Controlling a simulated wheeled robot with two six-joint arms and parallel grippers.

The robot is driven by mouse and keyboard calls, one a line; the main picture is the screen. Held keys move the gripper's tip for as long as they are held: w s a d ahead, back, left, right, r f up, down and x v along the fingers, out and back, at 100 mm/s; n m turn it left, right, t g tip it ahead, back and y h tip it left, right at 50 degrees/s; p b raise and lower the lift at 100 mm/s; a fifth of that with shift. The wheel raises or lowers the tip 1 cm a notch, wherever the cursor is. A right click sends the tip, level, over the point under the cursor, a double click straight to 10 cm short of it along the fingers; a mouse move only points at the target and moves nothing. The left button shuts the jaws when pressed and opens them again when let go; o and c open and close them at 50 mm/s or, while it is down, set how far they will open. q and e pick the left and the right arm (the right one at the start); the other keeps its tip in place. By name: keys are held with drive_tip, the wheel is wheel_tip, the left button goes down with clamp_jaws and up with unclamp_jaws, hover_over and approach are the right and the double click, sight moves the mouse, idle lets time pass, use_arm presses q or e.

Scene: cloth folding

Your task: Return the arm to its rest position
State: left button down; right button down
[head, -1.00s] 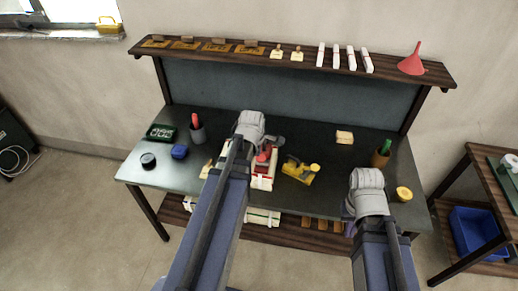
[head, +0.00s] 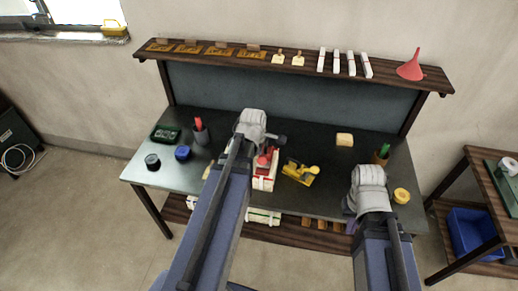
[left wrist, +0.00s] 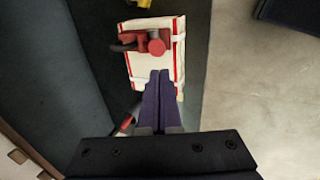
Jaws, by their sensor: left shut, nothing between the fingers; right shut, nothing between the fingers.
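A white cloth-like bundle with red edges (head: 262,183) lies on the dark workbench (head: 320,207), partly hidden by my left arm. A red tool sits on it. In the left wrist view the bundle (left wrist: 157,68) lies flat, with the red tool (left wrist: 150,44) on its far part. My left gripper (left wrist: 159,74) has its dark purple fingers together over the near end of the bundle, with nothing between them. I cannot tell its height. In the head view my right gripper (head: 350,227) is mostly hidden by its own arm, at the bench's front right, shut and empty.
A yellow tool (head: 300,172) lies right of the bundle. A cup with a green item (head: 381,157) and a yellow roll (head: 401,195) are near the right arm. A shelf (head: 300,62) runs along the back.

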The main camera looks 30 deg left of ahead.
use_arm(q)
drive_tip(key=s+d+f+m+g+b, duration=0.1)
drive_tip(key=s+d+f+m+b, duration=0.3)
drive_tip(key=d+m, duration=0.4)
drive_tip(key=s+d+f+m+g+b, duration=0.2)
drive_tip(key=s+d+f+m+b, duration=0.2)
drive_tip(key=d+m, duration=0.4)
drive_tip(key=s+d+f+m+g+b, duration=0.1)
drive_tip(key=s+d+f+m+b, duration=0.3)
drive_tip(key=d+m, duration=0.4)
drive_tip(key=shift+s+d+f+m, duration=0.4)
drive_tip(key=shift+s+f, duration=0.4)
drive_tip(key=shift+s, duration=0.3)
